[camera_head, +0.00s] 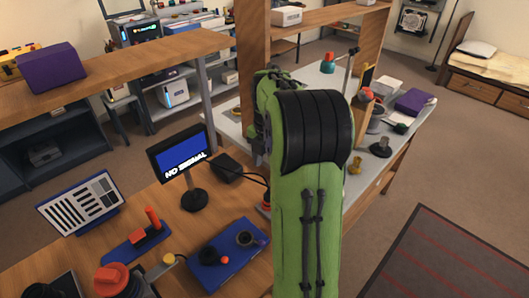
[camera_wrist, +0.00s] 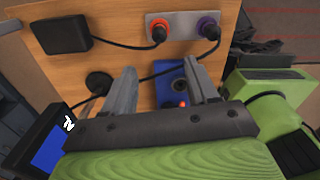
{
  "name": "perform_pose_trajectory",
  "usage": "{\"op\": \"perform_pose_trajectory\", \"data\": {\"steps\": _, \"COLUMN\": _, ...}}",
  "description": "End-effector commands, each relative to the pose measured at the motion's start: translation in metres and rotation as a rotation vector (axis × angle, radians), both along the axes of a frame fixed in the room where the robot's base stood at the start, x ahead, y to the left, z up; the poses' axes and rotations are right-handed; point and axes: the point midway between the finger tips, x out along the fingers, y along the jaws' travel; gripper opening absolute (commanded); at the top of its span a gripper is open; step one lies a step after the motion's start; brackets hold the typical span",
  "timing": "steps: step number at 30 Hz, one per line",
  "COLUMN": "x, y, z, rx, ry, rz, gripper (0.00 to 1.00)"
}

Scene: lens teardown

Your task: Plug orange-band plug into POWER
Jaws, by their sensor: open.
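The orange-band plug (camera_wrist: 158,35) sits at the left spot of a small grey plate (camera_wrist: 182,22) in the wrist view, with a black cable running left to a black box (camera_wrist: 62,35). I cannot tell whether it is seated in a socket, and no POWER label is readable. A purple-ringed plug (camera_wrist: 208,28) is at the plate's right spot. My gripper (camera_wrist: 161,67) is open and empty, its fingers apart, with the plate beyond its fingertips. In the head view my green arm hides the plate and the gripper.
A monitor (camera_head: 181,153) on a round base stands near the black box (camera_head: 227,168). A blue plate (camera_head: 229,256) with a round black part lies nearby; it also shows between my fingers (camera_wrist: 170,91).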

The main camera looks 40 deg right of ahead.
Motion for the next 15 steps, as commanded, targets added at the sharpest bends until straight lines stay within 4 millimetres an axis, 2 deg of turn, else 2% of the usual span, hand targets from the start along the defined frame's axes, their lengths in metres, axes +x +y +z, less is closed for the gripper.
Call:
{"op": "perform_pose_trajectory", "data": {"steps": 1, "x": -0.001, "y": 0.000, "z": -0.015, "rx": 0.003, "ry": 0.005, "rz": -0.001, "gripper": 0.58}}
{"op": "perform_pose_trajectory", "data": {"steps": 3, "x": -0.001, "y": 0.000, "z": -0.032, "rx": 0.004, "ry": 0.005, "rz": -0.001, "gripper": 0.58}}
{"op": "perform_pose_trajectory", "data": {"steps": 15, "x": -0.001, "y": 0.001, "z": -0.122, "rx": 0.003, "ry": 0.004, "rz": -0.002, "gripper": 0.58}}
